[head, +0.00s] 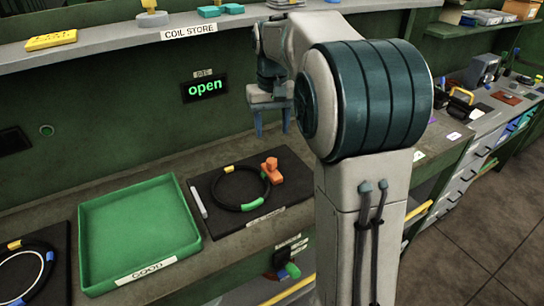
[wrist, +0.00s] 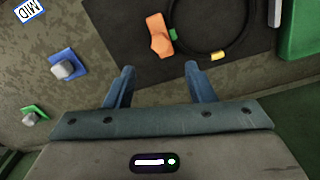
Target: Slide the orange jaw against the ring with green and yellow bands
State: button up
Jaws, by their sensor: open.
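The black ring (head: 241,204) with green and yellow bands lies flat on a dark mat (head: 297,196). It is partly cut off in the wrist view (wrist: 196,51). The orange jaw (head: 272,172) stands at the ring's right side in the head view, close to its green bands. In the wrist view the jaw (wrist: 159,38) is at the ring's left; I cannot tell whether they touch. My gripper (head: 272,130) hangs above and behind the mat, fingers down. In the wrist view its fingers (wrist: 159,72) are apart and empty, with the jaw beyond the gap between them.
A green tray (head: 88,240) marked GOOD stands left of the mat. A pale bar (head: 198,199) lies on the mat's left side. Another banded ring (head: 50,272) lies at far left. A shelf (head: 110,47) runs behind. A blue fixture (wrist: 67,64) is at left in the wrist view.

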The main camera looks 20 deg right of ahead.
aim_at(269, 162)
notch_tip(269, 162, down, 10)
jog(key=shift+f, duration=0.15)
dwell(0.3)
grip_shut()
jog(key=shift+s+a, duration=0.1)
jog(key=shift+a, duration=0.45)
jog(key=shift+s+a, duration=0.1)
jog(key=shift+a, duration=0.15)
grip_release()
notch_tip(269, 162, up, 14)
